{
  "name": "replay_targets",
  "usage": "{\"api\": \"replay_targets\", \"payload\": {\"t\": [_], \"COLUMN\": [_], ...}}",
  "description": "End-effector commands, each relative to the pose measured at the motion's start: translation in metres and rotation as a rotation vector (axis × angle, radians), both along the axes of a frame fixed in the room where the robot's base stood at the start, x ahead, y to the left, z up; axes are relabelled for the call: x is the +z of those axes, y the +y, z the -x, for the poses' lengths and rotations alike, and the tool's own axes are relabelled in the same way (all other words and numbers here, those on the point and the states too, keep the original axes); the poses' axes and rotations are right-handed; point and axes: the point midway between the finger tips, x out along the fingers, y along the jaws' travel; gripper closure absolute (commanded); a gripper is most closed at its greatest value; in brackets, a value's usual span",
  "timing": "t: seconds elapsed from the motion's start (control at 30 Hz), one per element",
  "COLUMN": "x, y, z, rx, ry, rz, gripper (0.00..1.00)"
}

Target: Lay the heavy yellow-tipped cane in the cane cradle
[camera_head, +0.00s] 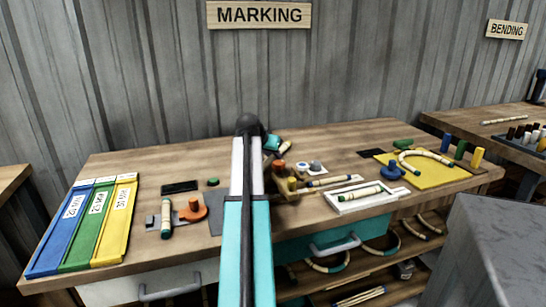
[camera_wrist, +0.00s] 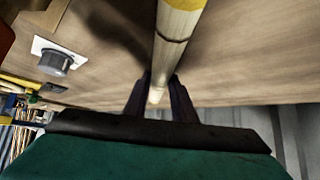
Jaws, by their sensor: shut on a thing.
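My gripper (camera_wrist: 160,82) is shut on a pale cane (camera_wrist: 175,40) in the wrist view. The cane has a dark ring and a yellow band at the picture's top edge, and it stands out between the dark fingers above the wooden bench. In the head view, the teal part of my gripper (camera_head: 272,143) shows beyond the end of my arm, with a pale cane piece (camera_head: 285,147) beside it. My arm hides part of the bench there. I cannot tell for certain which fixture is the cane cradle; a wooden block with coloured pegs (camera_head: 287,188) stands just right of my arm.
A white tray (camera_head: 345,207) holds a green-ended cane. Another green-ended cane (camera_head: 166,220) lies left, beside an orange clamp (camera_head: 194,210). Blue, green and yellow strips (camera_head: 86,225) lie far left. A bent cane (camera_head: 425,155) lies on a yellow board (camera_head: 445,180) at right.

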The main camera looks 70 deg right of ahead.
Motion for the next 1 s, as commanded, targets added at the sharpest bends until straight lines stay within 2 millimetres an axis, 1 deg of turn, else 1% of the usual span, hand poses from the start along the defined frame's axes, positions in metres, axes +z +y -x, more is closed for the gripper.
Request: {"api": "replay_targets", "payload": {"t": [0.17, 0.27, 0.5, 0.6, 0.7, 0.8, 1.0], "x": [0.017, 0.031, 0.069, 0.082, 0.091, 0.096, 0.098], "y": [-0.001, -0.001, -0.002, -0.002, -0.001, -0.001, 0.0], "z": [0.0, 0.0, 0.0, 0.0, 0.0, 0.0, 0.0], "rx": [-0.001, 0.001, -0.001, -0.001, 0.0, 0.0, 0.0], "ry": [-0.001, -0.001, 0.0, -0.001, 0.0, 0.0, 0.0], "rz": [0.002, 0.002, 0.003, 0.002, 0.002, 0.001, 0.0], "gripper": [1.0, 1.0, 1.0, 1.0, 1.0, 1.0, 1.0]}}
